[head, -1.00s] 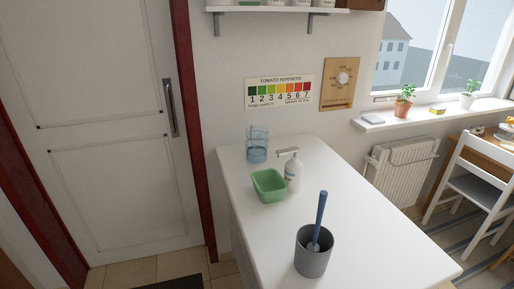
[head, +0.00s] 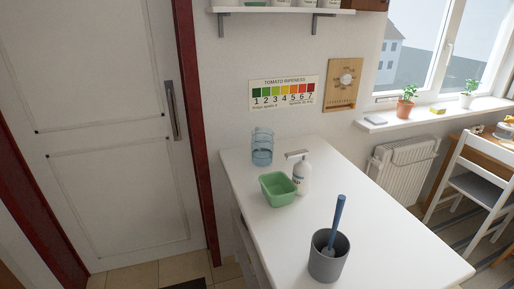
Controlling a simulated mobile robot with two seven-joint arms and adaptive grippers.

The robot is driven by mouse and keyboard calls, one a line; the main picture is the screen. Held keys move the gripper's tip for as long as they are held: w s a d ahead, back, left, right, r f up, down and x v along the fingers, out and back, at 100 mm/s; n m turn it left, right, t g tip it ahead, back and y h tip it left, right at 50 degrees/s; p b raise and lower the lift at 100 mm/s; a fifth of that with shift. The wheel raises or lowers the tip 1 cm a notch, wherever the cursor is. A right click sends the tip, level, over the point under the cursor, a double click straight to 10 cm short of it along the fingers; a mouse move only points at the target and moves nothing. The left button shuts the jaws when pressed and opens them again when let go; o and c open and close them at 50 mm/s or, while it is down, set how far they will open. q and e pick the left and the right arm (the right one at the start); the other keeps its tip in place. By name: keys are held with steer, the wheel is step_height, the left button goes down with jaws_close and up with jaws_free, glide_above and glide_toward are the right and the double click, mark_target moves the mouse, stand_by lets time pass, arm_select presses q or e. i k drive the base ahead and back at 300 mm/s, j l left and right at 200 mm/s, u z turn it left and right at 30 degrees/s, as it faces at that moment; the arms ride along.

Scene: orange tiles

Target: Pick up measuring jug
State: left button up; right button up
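A clear bluish jug-like vessel (head: 262,148) stands upright at the far left corner of the white counter (head: 365,215), near the wall. It looks like the measuring jug; its markings are too small to make out. A green square bowl (head: 278,190) and a white pump bottle (head: 302,178) stand in front of it and to its right. Neither of my grippers shows in the head view.
A grey pot (head: 328,262) with a blue-handled brush (head: 337,222) stands near the front of the counter. A white door (head: 95,120) is at the left. A radiator (head: 403,166) and white chair (head: 480,185) are at the right. The counter's right part is clear.

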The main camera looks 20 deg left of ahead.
mark_target(262, 140)
steer(key=j+z, duration=0.15)
steer(key=j, duration=0.9)
steer(key=i+j+z, duration=0.1)
steer(key=j, duration=0.25)
steer(key=i+j, duration=0.15)
steer(key=j, duration=0.2)
steer(key=i+j+z, duration=0.15)
steer(key=j, duration=0.2)
